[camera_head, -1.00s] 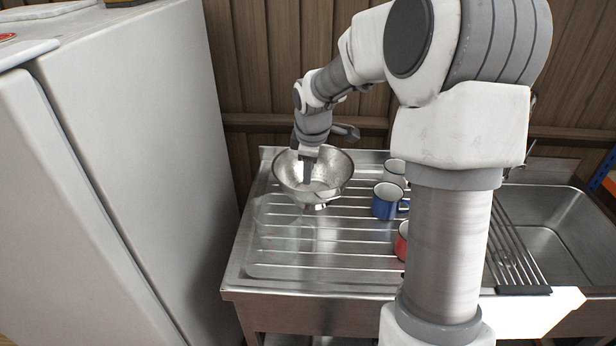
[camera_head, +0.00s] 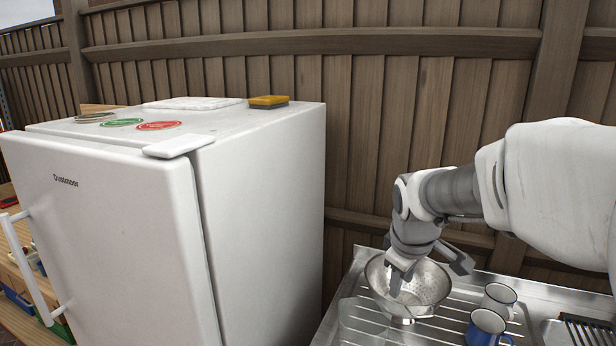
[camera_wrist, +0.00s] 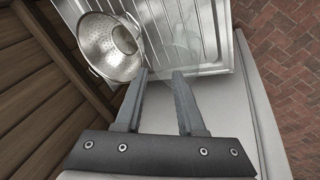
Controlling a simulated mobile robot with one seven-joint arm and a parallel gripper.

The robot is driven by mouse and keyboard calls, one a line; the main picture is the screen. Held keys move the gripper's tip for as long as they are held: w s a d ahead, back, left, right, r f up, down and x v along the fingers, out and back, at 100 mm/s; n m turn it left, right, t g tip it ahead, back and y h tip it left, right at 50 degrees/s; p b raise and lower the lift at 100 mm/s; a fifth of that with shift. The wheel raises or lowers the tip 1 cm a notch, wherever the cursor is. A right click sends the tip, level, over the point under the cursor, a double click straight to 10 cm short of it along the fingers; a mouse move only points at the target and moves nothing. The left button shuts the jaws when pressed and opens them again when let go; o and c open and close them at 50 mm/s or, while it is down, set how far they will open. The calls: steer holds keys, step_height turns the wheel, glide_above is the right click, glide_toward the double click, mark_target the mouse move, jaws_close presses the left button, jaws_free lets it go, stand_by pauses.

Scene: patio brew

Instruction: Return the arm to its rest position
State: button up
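My gripper (camera_head: 401,280) hangs from my bent arm and, in the head view, overlaps the metal colander. In the wrist view my gripper (camera_wrist: 160,74) has its two fingers apart with nothing between them. The perforated steel colander (camera_head: 428,283) sits on the ribbed drainboard. In the wrist view the colander (camera_wrist: 108,45) lies beyond and left of the fingertips, apart from them. A clear glass-like container (camera_head: 360,316) stands beside the colander, faintly visible.
A white fridge (camera_head: 265,200) stands left of the drainboard (camera_head: 440,326), with a yellow sponge (camera_head: 268,100) on top. A blue mug (camera_head: 485,328) and a white mug (camera_head: 498,299) stand right of the colander. A wooden fence (camera_head: 370,110) closes the back.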

steer(key=s+a+r+m, duration=0.1)
steer(key=s+m, duration=0.3)
steer(key=s, duration=0.5)
steer(key=s+a+r+m+t+y+b, duration=0.1)
steer(key=s+m, duration=0.3)
steer(key=s, duration=0.6)
steer(key=shift+a+r, duration=0.15)
steer(key=shift+a, duration=0.7)
